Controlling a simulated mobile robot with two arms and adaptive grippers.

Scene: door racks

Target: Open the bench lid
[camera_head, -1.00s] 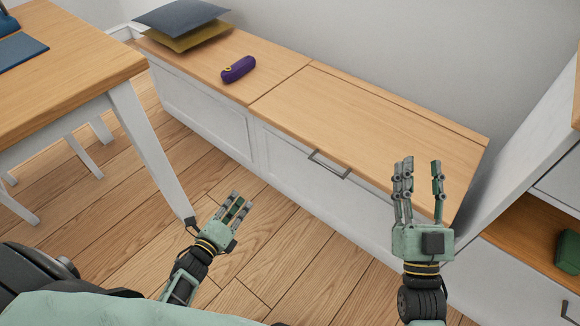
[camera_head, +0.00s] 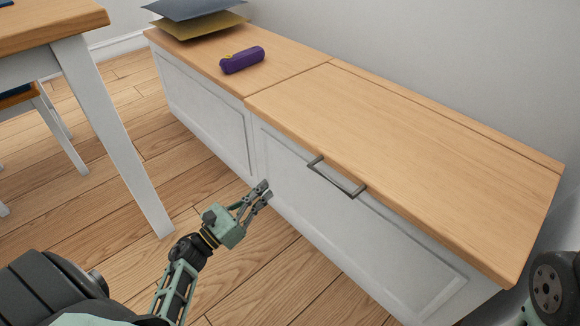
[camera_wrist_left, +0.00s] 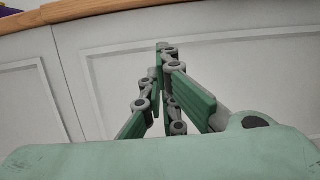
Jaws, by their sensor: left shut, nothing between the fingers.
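The bench lid (camera_head: 420,150) is the wooden right-hand section of the bench top; it lies flat and closed. A grey bar handle (camera_head: 336,178) is fixed at its front edge. My left gripper (camera_head: 264,189) is shut and empty, in front of the white bench front (camera_head: 290,180), lower than the handle and to its left. In the left wrist view its fingers (camera_wrist_left: 165,75) point at the white front panel, with the wooden top edge (camera_wrist_left: 95,8) above; the handle does not show there. My right gripper is out of view; only a part of my right arm shows at the lower right.
A purple cylindrical case (camera_head: 242,60) lies on the fixed left bench section (camera_head: 290,62). Blue and yellow cushions (camera_head: 200,22) are stacked at its far end. A wooden table (camera_head: 45,25) with a white leg (camera_head: 115,140) stands at the left. The lid top is bare.

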